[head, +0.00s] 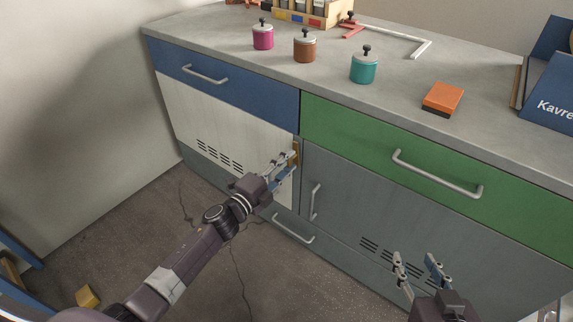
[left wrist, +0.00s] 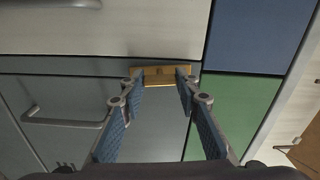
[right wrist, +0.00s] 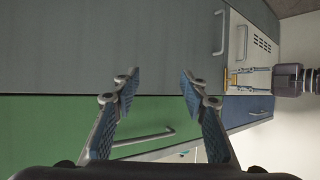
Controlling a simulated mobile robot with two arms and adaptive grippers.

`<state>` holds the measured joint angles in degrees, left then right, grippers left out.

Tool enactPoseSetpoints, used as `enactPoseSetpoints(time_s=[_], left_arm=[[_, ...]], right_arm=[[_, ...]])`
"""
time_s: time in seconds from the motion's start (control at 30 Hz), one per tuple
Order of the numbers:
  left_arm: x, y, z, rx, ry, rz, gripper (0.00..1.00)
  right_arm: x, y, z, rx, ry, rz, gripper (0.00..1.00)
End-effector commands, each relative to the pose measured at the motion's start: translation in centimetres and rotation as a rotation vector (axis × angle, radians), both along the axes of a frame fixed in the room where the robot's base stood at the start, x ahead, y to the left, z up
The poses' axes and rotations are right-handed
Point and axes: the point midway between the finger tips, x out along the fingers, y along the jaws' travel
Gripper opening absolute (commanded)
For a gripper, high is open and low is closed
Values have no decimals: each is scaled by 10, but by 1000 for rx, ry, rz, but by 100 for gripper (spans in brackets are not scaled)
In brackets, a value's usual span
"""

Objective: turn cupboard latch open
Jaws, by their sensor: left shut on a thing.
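The brass-coloured latch (head: 295,152) sits at the upper right edge of the pale cupboard door (head: 222,118), just below the drawers. In the left wrist view the latch (left wrist: 160,72) lies along the seam between the pale door and the grey door, its long side roughly parallel to the seam. My left gripper (head: 287,164) is shut on the latch, one fingertip on each side; they partly hide it in the head view. My right gripper (head: 416,263) is open and empty, in front of the grey door (head: 400,215).
A blue drawer (head: 235,88) and a green drawer (head: 365,130) lie above the doors. The grey door has an upright handle (head: 315,202). Several lidded pots, including a teal one (head: 364,68), and an orange block (head: 443,97) stand on the bench top (head: 400,85).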

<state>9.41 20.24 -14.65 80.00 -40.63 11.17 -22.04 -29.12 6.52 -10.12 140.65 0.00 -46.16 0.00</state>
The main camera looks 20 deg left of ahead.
Motion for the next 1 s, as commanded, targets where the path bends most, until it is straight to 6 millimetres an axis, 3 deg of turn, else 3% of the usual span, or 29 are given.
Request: enactPoseSetpoints(time_s=[0.3,0.8,0.83,1.0], left_arm=[[0,-1,-1,97,-34,-1,6],[-1,-1,-1,113,-39,-2,6],[-1,-1,-1,113,-39,-2,32],[-1,-1,-1,113,-39,-1,48]], right_arm=[[8,4,14,17,-70,4,40],[9,5,16,19,-79,6,40],[9,5,16,19,-79,6,40],[9,5,16,19,-79,6,40]])
